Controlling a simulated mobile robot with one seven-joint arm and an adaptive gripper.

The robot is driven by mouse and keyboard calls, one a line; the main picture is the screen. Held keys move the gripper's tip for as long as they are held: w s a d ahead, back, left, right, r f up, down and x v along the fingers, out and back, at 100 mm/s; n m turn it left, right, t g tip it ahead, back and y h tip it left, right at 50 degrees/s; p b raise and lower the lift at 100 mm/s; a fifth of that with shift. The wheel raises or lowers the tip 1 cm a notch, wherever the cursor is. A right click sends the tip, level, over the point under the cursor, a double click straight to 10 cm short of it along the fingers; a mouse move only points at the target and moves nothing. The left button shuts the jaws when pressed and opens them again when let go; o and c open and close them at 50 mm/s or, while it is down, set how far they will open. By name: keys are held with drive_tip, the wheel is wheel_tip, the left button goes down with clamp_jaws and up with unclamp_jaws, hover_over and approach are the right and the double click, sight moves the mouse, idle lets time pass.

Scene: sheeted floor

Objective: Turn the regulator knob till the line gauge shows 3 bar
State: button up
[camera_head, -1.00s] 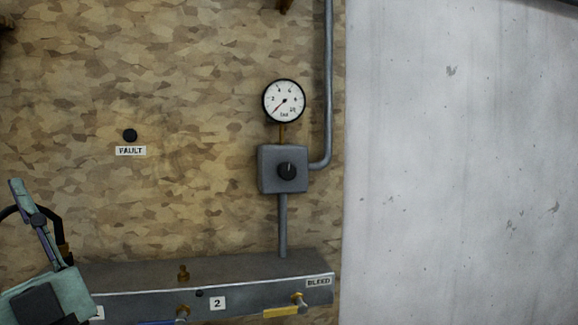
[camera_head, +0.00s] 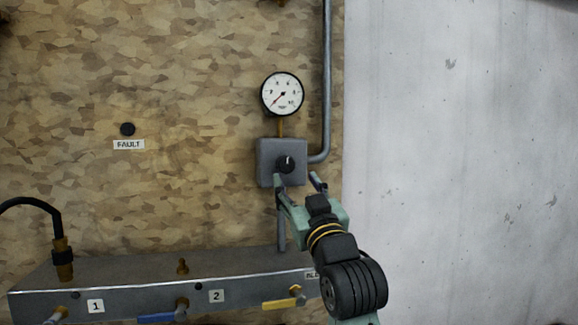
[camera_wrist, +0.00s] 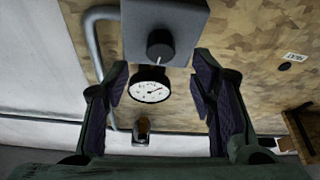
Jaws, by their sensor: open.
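The regulator is a grey box (camera_head: 266,148) on the wall with a round black knob (camera_head: 285,164) on its front. The knob also shows in the wrist view (camera_wrist: 160,45), with a pale mark line on it. The line gauge (camera_head: 282,94) is a white dial above the box, its red needle pointing to the lower left, near the low end of the scale. It also shows in the wrist view (camera_wrist: 150,91), too small to read. My gripper (camera_head: 298,180) is open and empty, just below and in front of the knob. In the wrist view its fingers (camera_wrist: 160,82) stand wide apart, not touching the knob.
A grey pipe (camera_head: 327,80) runs down beside the gauge into the box. Below is a metal manifold (camera_head: 130,300) with a blue lever (camera_head: 156,318), a yellow lever (camera_head: 280,304) and a black hose (camera_head: 59,215). A FAULT label (camera_head: 128,145) is at left.

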sight(287, 167)
drive_tip(key=p+x, duration=0.1)
drive_tip(key=x, duration=0.5)
drive_tip(key=shift+w+a+p, duration=0.1)
drive_tip(key=shift+p, duration=0.2)
drive_tip(key=c, duration=1.1)
drive_tip(key=shift+c, duration=0.2)
drive_tip(key=shift+m, duration=0.3)
